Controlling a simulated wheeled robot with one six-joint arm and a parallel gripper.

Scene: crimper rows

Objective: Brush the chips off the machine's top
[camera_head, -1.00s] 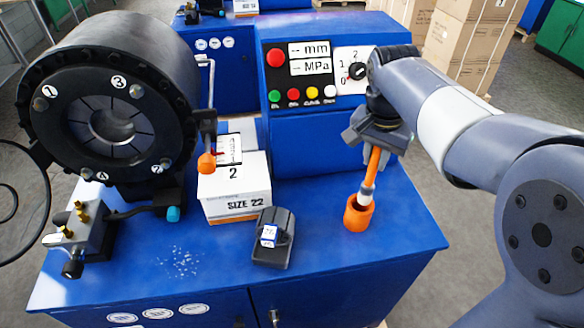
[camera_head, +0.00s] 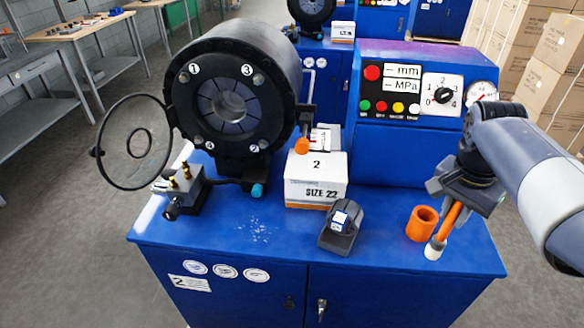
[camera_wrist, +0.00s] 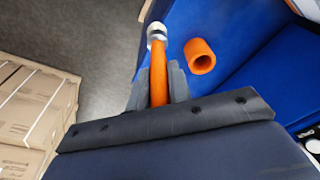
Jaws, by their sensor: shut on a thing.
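My gripper (camera_head: 461,199) is shut on the orange handle of a brush (camera_head: 448,222). The brush hangs tilted, its pale tip (camera_head: 434,249) down, just right of an orange cup (camera_head: 422,223) near the front right of the blue machine top (camera_head: 385,240). In the wrist view the orange handle (camera_wrist: 159,80) sits between the fingers (camera_wrist: 159,88), with the orange cup (camera_wrist: 200,56) beside it. Pale chips (camera_head: 259,232) lie scattered on the machine's top, left of the centre near the front edge.
A dark grey device (camera_head: 341,227) and a SIZE 22 box (camera_head: 316,182) stand between the chips and the cup. The round crimper head (camera_head: 232,95) rises behind. A brass-fitted block (camera_head: 181,188) stands left of the chips. Front-left top is otherwise clear.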

